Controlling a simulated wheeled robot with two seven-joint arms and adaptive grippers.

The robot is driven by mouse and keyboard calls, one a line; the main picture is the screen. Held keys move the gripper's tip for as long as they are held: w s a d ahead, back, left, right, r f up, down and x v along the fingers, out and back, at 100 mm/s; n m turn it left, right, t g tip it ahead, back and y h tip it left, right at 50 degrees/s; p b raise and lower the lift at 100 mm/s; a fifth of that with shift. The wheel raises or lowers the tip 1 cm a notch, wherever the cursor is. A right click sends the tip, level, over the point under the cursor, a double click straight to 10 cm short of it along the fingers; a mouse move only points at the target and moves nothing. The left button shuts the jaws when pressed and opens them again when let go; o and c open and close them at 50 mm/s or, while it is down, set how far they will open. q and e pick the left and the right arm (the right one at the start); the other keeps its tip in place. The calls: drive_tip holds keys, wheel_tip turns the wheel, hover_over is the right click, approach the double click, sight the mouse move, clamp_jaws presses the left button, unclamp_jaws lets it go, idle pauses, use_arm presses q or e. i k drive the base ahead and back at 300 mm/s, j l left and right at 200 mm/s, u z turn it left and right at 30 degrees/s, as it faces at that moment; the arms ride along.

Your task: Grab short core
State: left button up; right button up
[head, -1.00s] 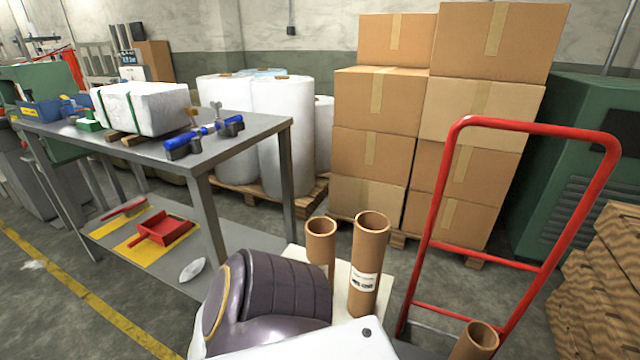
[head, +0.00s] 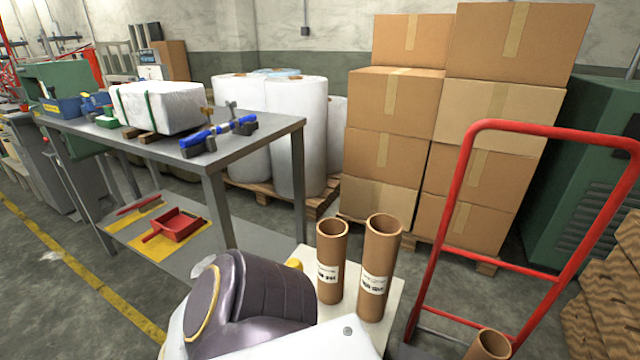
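Two brown cardboard cores stand upright on a pale board low in the middle of the head view. The shorter core (head: 331,262) is on the left and has a white label. The taller core (head: 379,268) is close to its right and also has a label. A third core (head: 488,346) shows only its open top at the bottom edge, by the red hand truck. My own purple and white arm parts fill the bottom middle, left of the cores and in front of them. Neither gripper can be seen.
A red hand truck (head: 461,187) stands right of the cores. A grey workbench (head: 262,133) with clamps and a white wrapped block (head: 160,104) is at the left. Stacked boxes (head: 385,155) and white film rolls (head: 297,135) stand behind. Floor shows between bench and boxes.

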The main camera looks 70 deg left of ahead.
sight(331, 232)
drive_tip(key=u, duration=2.2)
